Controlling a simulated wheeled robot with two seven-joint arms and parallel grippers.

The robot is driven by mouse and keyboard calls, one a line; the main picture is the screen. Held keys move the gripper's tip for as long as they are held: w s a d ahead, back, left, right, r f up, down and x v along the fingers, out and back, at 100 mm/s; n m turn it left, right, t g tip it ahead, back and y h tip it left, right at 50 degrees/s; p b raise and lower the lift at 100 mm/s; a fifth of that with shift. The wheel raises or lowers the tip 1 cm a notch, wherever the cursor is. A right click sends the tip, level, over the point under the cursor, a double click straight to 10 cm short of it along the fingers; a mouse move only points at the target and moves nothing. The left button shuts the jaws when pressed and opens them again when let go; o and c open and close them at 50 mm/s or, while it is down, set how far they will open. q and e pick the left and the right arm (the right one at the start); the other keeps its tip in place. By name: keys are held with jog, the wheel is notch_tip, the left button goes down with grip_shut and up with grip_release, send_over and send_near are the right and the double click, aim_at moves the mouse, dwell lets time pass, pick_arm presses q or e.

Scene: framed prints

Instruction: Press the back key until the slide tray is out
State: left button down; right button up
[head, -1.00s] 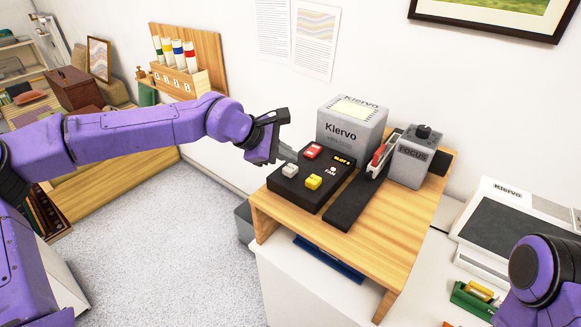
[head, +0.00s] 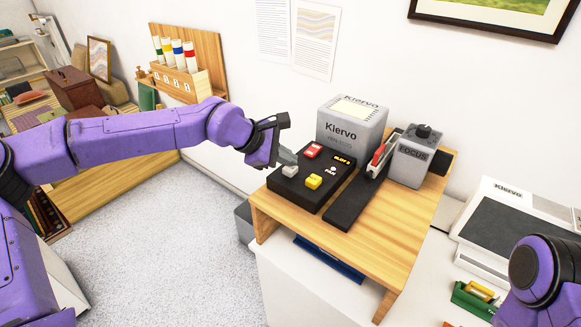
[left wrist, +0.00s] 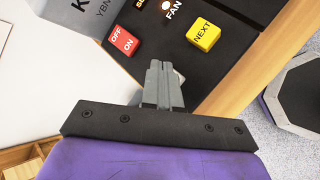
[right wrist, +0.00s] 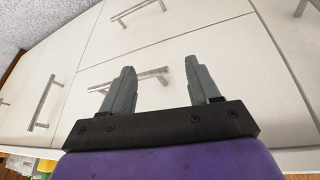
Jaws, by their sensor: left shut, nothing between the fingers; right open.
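The grey projector marked Klervo (head: 350,130) stands on a wooden stand. The black key panel (head: 283,186) in front of it bears a red OFF/ON key (head: 312,151), a yellow NEXT key (left wrist: 204,35) and a pale grey key (head: 290,171), whose label I cannot read. My left gripper (head: 290,157) is shut and empty, its tips just above the grey key; contact cannot be told. In the left wrist view its fingers (left wrist: 163,80) hide most of that key. A red-and-white piece (head: 378,156) sits beside the projector, behind a dark track (head: 346,204). My right gripper (right wrist: 162,85) is open and empty, facing cabinet drawers.
A grey FOCUS unit (head: 413,158) stands right of the track. The wooden stand (head: 385,225) has a blue item (head: 330,260) beneath it. A Klervo light-pad device (head: 510,225) and a green tray (head: 472,300) lie at the right.

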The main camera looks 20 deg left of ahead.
aim_at(288, 169)
pick_arm(q)
jog(key=shift+f+b, duration=0.35)
jog(key=shift+f, duration=0.4)
dwell(0.4)
dwell(0.4)
jog(key=shift+r+p, duration=1.25)
notch_tip(288, 169, up, 5)
jog(key=p, duration=0.5)
jog(key=shift+r, duration=0.15)
jog(key=shift+d, duration=0.1)
